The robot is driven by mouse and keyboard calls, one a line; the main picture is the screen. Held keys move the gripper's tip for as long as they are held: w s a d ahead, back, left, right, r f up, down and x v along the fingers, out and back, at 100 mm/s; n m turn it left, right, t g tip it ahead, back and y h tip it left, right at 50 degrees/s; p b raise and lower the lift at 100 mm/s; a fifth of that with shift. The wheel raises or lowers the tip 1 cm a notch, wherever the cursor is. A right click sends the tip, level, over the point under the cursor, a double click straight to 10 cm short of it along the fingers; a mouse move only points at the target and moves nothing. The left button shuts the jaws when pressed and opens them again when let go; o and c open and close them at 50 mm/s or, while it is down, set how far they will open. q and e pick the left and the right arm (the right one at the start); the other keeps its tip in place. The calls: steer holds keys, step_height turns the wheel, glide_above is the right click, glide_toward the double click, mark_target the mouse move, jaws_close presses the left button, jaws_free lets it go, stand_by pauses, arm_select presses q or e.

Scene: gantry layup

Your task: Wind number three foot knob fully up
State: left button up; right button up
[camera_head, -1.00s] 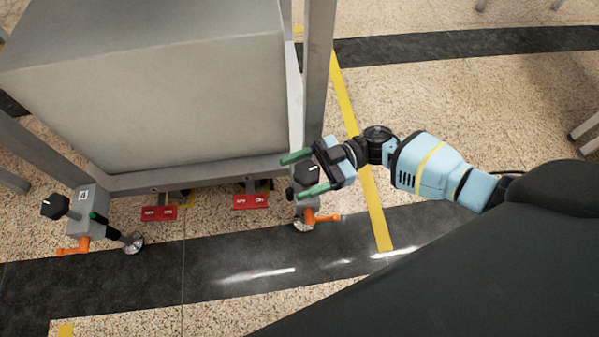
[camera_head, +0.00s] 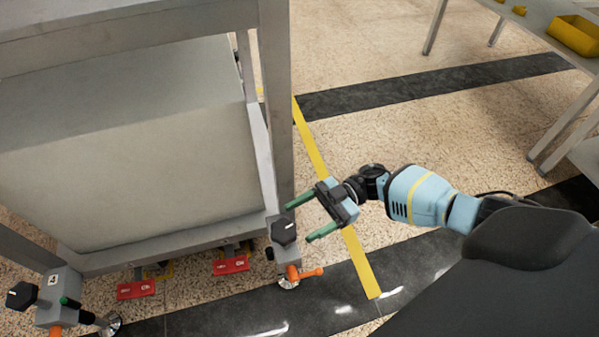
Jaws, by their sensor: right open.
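A black knob (camera_head: 284,231) with a white pointer line tops the foot at the frame's near right corner. An orange lever (camera_head: 306,273) and a round foot pad (camera_head: 289,282) are below it. I cannot read a number on this foot. My right gripper (camera_head: 299,222) is open, its two green fingers pointing left towards this knob. It appears empty and just right of the knob; contact cannot be told. Another foot with a grey box (camera_head: 58,297), a small label that looks like 4, and a black knob (camera_head: 22,296) is at lower left. My left gripper is not in view.
The metal frame's upright post (camera_head: 274,110) rises just behind the right foot. Two red pedals (camera_head: 136,289) (camera_head: 231,265) hang under the frame's lower rail. A table with a yellow bin (camera_head: 575,36) stands at upper right. Floor right of the frame is clear.

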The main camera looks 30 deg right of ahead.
mark_target(275, 225)
steer(key=a+r+m+t+p, duration=0.1)
steer(key=t, duration=0.1)
steer(key=s+a+m+t+p, duration=0.1)
steer(key=a+t, duration=0.1)
steer(key=a+r+m+t+p, duration=0.1)
steer(key=a+t, duration=0.1)
steer(key=shift+s+r+t+p, duration=0.15)
steer(key=shift+r+t+p, duration=0.15)
steer(key=shift+r, duration=0.05)
steer(key=shift+s+a+m+t+p, duration=0.2)
steer(key=shift+m+t+p, duration=0.15)
steer(key=shift+m+t, duration=0.55)
steer(key=t+h, duration=0.1)
steer(key=m+t, duration=0.1)
steer(key=shift+s+a+r+m+t+h+p, duration=0.1)
steer(key=shift+s+r+m+t+h+p, duration=0.1)
steer(key=shift+m+t+h+p, duration=0.15)
steer(key=shift+s+d+f+m+t+h, duration=1.5)
steer(key=shift+m+t+h, duration=0.95)
steer(key=shift+h, duration=1.3)
steer(key=shift+m+g, duration=0.3)
steer(key=shift+b+x, duration=0.6)
steer(key=shift+x, duration=3.5)
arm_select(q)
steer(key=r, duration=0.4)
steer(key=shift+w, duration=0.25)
arm_select(e)
steer(key=shift+s+a+f, duration=0.1)
steer(key=shift+a+f, duration=0.05)
steer(key=shift+f, duration=0.05)
